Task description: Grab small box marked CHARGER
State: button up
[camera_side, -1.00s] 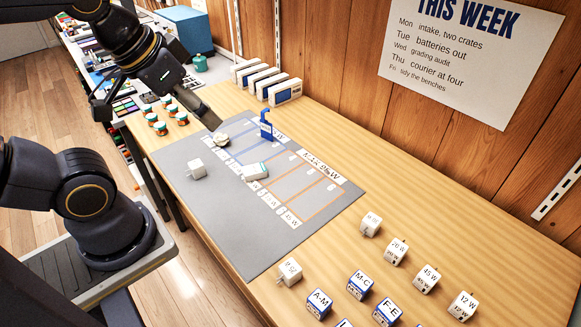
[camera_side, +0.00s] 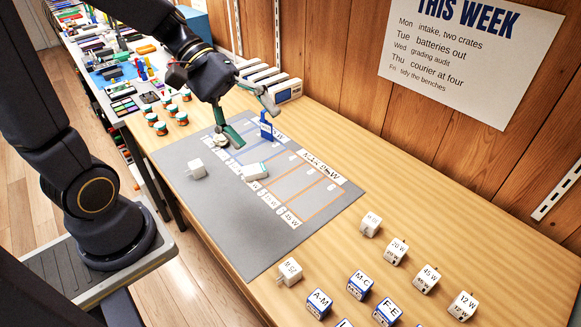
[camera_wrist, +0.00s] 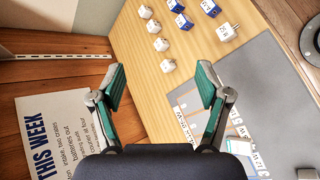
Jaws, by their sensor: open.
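I cannot read the word CHARGER on any box. A white block (camera_side: 255,171) with a teal mark lies on the grey mat, its lettering unreadable. White plug cubes with watt labels, such as the 45 W cube (camera_side: 426,280), stand on the wooden bench at the front right. In the wrist view they form a row, with one white cube (camera_wrist: 168,65) nearest. My gripper (camera_side: 252,119) is open and empty above the far end of the mat, near the blue upright piece (camera_side: 266,128). In the wrist view its green-padded fingers (camera_wrist: 160,88) are wide apart with nothing between them.
A white cube (camera_side: 196,169) sits on the grey mat (camera_side: 230,235). Another white cube (camera_side: 290,272) is by its front edge. Blue-and-white lettered cubes (camera_side: 361,284) stand at the front. Small jars (camera_side: 160,129) are at the left.

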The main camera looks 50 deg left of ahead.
jog(key=w+a+f+n+t, duration=0.3)
jog(key=a+f+n+t, duration=0.1)
jog(key=a+f+n, duration=0.3)
jog(key=w+a+f+n+t, duration=0.4)
jog(key=a+n, duration=0.2)
jog(key=a, duration=0.4)
jog(key=s+a+f+n+y, duration=0.1)
jog(key=s+a+f+n, duration=0.1)
jog(key=f, duration=0.3)
jog(key=s+a+f+n+t+y, duration=0.1)
jog(key=s+a+f+n+y, duration=0.1)
jog(key=s+a+f+n, duration=0.1)
jog(key=s+a+f+n+t+y, duration=0.1)
jog(key=s+a+f+n+y, duration=0.1)
jog(key=f, duration=0.5)
jog(key=shift+s+a+f+n, duration=0.1)
jog(key=shift+s+a+n, duration=0.15)
jog(key=shift+s+n, duration=0.45)
jog(key=shift+s+a+f+n, duration=0.1)
jog(key=shift+s+a+n, duration=0.15)
jog(key=shift+s+n, duration=0.4)
jog(key=shift+w+a+f, duration=0.1)
jog(key=shift+w, duration=0.05)
send_near(252, 169)
jog(key=x, duration=0.5)
jog(key=shift+d, duration=0.4)
jog(key=x, duration=0.5)
jog(key=shift+w+a+f, duration=0.15)
jog(key=shift+w+a, duration=0.1)
jog(key=shift+w, duration=0.05)
